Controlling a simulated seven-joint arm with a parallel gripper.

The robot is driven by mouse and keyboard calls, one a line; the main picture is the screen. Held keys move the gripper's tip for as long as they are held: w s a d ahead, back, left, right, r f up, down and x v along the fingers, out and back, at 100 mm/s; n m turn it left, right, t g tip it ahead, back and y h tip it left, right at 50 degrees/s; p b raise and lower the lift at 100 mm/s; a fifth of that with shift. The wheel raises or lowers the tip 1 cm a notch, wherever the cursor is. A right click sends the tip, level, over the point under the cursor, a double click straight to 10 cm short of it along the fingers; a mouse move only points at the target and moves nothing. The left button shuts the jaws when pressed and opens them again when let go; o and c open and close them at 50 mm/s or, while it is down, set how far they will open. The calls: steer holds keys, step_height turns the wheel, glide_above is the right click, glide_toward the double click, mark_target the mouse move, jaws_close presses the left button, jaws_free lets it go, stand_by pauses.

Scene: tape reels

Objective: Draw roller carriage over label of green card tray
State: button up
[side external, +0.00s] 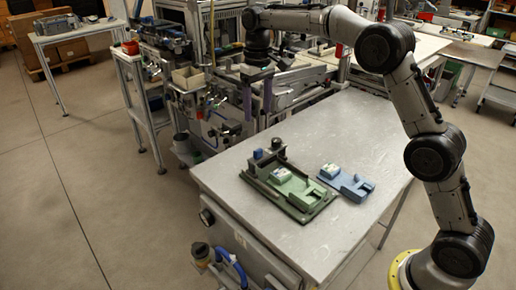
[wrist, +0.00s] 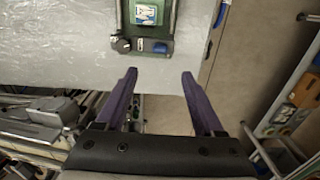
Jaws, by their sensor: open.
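The roller carriage (side external: 268,156) stands at the far end of the tray's dark base, with a blue block and a dark knob. In the wrist view its blue part (wrist: 155,46) lies ahead of the fingertips. My gripper (side external: 257,110) is open and empty, above and beyond the carriage, with two purple fingers pointing down, also in the wrist view (wrist: 159,74).
A blue card tray (side external: 350,186) with its own pale label lies right of the green one. The table (side external: 330,235) is bare around both trays. Machinery (side external: 215,115) with bins stands behind the table, close to my gripper.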

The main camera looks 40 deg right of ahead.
mark_target(258, 150)
step_height(258, 150, down, 13)
steer(key=shift+f, duration=0.2)
stand_by(0.3)
jaws_close()
stand_by(1.4)
